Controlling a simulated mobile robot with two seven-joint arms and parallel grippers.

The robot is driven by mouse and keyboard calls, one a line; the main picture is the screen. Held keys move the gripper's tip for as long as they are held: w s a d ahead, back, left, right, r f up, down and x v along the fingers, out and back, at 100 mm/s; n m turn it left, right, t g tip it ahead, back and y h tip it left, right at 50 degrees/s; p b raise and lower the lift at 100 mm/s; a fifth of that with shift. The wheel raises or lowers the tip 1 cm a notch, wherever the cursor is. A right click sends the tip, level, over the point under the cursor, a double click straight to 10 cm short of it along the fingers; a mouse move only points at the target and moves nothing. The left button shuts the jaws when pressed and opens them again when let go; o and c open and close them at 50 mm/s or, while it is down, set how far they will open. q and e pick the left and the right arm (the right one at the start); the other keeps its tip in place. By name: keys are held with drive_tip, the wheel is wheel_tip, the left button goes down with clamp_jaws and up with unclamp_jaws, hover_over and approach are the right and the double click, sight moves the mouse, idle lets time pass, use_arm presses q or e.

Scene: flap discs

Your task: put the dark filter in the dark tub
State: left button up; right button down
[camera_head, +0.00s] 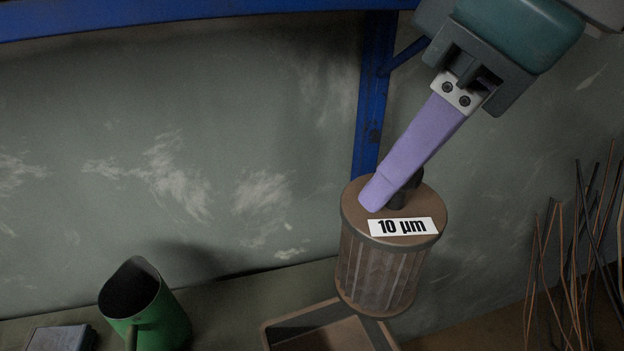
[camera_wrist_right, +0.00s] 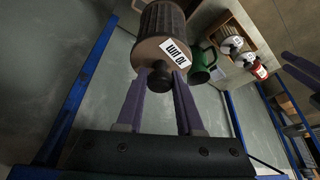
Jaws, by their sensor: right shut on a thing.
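The dark filter (camera_head: 380,262) is a brown pleated cylinder with grey rims, a dark top knob and a white "10 µm" label. My right gripper (camera_head: 385,192) is shut on its knob and holds it nearly upright; the filter also shows in the right wrist view (camera_wrist_right: 160,25). A brown open-topped container (camera_head: 325,338) lies partly behind and below the filter, cut by the bottom edge. I cannot tell if it is the dark tub. The purple fingers of my left gripper (camera_wrist_right: 300,70) show apart at the right edge of the wrist view.
A green jug (camera_head: 160,315) stands left of the container, beside a grey box (camera_head: 60,339). A blue metal frame (camera_head: 372,110) stands behind the filter. Thin wires or rods (camera_head: 580,240) rise at right. The wrist view shows a tan tray (camera_wrist_right: 247,28) and a red-labelled bottle (camera_wrist_right: 258,70).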

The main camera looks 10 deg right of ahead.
sight(340, 276)
drive_tip(key=a+f+n, duration=0.1)
drive_tip(key=f, duration=0.1)
drive_tip(key=s+f+n+b, duration=0.1)
drive_tip(key=f, duration=0.1)
drive_tip(key=a+f+n+g+y, duration=0.1)
drive_tip(key=f, duration=0.2)
drive_tip(key=shift+s+a+n, duration=0.15)
drive_tip(key=shift+a+n, duration=0.15)
drive_tip(key=shift+a, duration=0.05)
wheel_tip(340, 276, down, 19)
drive_tip(key=b, duration=0.4)
drive_tip(key=shift+f+b, duration=0.15)
drive_tip(key=shift+b, duration=0.15)
drive_tip(key=c, duration=0.5)
unclamp_jaws()
drive_tip(key=shift+c, duration=0.2)
